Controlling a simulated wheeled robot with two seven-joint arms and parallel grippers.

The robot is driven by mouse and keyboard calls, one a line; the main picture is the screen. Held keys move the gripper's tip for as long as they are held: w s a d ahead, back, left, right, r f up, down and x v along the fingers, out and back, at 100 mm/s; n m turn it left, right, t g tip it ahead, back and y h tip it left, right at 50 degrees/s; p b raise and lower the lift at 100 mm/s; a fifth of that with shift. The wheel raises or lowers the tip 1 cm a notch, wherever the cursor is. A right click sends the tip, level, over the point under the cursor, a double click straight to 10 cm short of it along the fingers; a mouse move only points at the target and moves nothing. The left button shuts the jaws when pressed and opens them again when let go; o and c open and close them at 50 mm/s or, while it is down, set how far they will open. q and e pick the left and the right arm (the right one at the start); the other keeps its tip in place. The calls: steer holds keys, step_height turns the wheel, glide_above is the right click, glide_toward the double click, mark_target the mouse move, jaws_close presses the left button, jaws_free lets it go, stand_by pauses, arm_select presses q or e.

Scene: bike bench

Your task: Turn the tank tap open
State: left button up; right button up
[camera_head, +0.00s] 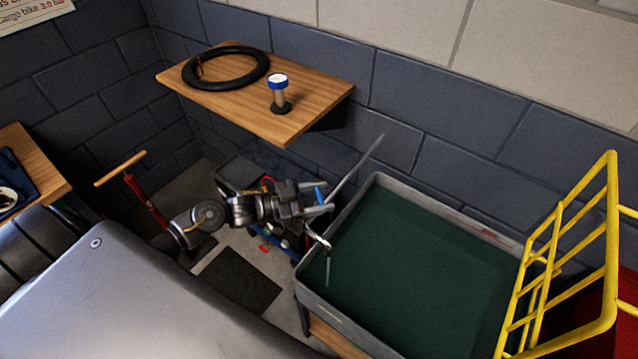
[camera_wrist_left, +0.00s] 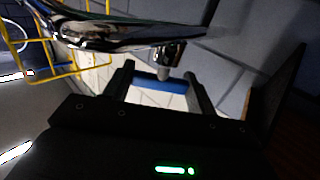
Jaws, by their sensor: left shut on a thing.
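The tank (camera_head: 311,292) is a grey-rimmed basin with a dark green inside, right of centre in the head view. A chrome tap spout (camera_head: 317,238) curves over its left rim. A thin pale vertical line shows below the spout; I cannot tell if it is water. My left gripper (camera_head: 318,199) is at the tap, shut on its blue handle (camera_head: 320,194). In the left wrist view, the blue handle (camera_wrist_left: 160,86) lies between the two fingers (camera_wrist_left: 160,88), beside the shiny chrome tap body (camera_wrist_left: 105,36). My right gripper is not in view.
A wooden wall shelf (camera_head: 318,92) with a black tyre (camera_head: 190,80) and a blue-topped object (camera_head: 278,88) is above and behind my arm. A yellow rack (camera_head: 541,285) stands at the right. A grey rod (camera_head: 362,158) slants up near my gripper.

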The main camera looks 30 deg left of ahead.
arm_select(q)
steer(key=shift+d+r+n+t+y+p, duration=0.1)
steer(key=shift+r+n+t+y+p, duration=0.2)
steer(key=shift+n+t+y+p, duration=0.65)
steer(key=n+t+y+p, duration=0.1)
steer(key=n+t+y, duration=0.1)
steer(key=y, duration=0.2)
steer(key=shift+f+n+t+p, duration=0.1)
steer(key=shift+n+t+p, duration=0.15)
steer(key=shift+n+p, duration=0.1)
steer(key=n+t+y+p, duration=0.1)
steer(key=n+y, duration=0.1)
steer(key=y, duration=0.1)
steer(key=shift+f, duration=0.1)
steer(key=shift+n+t+y, duration=0.3)
steer(key=shift+n+y, duration=0.8)
steer(key=shift+y, duration=0.55)
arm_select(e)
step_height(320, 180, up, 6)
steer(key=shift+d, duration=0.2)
arm_select(q)
steer(key=shift+y, duration=0.3)
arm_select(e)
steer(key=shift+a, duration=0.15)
arm_select(q)
steer(key=o, duration=1)
steer(key=shift+f, duration=0.1)
